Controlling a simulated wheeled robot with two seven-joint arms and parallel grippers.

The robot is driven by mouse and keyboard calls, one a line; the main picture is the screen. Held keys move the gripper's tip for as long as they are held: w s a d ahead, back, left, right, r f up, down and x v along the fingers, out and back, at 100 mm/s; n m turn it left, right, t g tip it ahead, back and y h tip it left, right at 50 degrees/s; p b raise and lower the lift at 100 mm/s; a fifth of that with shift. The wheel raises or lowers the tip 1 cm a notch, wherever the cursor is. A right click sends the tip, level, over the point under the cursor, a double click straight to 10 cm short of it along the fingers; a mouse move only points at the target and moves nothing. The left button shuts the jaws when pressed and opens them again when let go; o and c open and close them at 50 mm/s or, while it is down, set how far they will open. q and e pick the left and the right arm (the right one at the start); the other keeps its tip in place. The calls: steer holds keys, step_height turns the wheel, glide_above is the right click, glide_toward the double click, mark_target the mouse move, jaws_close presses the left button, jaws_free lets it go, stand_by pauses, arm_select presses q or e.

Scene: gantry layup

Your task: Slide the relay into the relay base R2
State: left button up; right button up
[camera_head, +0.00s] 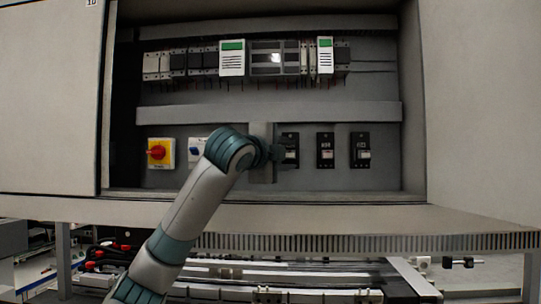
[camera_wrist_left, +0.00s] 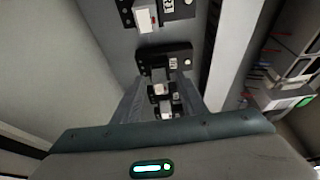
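My left gripper (camera_head: 280,154) is inside the cabinet, at the leftmost of the dark relay bases (camera_head: 290,138). In the left wrist view its two fingers (camera_wrist_left: 164,98) stand on either side of a small dark block with white parts, which looks like the relay (camera_wrist_left: 165,112). A black labelled base (camera_wrist_left: 180,58) lies just beyond the fingertips. Whether the relay touches it is not clear. Two more bases, a middle one (camera_head: 325,140) and a right one (camera_head: 361,140), show to the right in the head view. The labels are too small to read, so I cannot tell which is R2.
A grey duct (camera_head: 360,112) runs above the bases, below a rail of modules (camera_head: 232,58). The cabinet's lower edge (camera_head: 340,197) lies below.

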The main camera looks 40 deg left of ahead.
arm_select(q)
steer(key=s+d+b, duration=0.2)
steer(key=s+b, duration=0.6)
steer(key=s, duration=0.9)
steer(key=shift+d, duration=0.35)
steer(key=shift+w, duration=0.1)
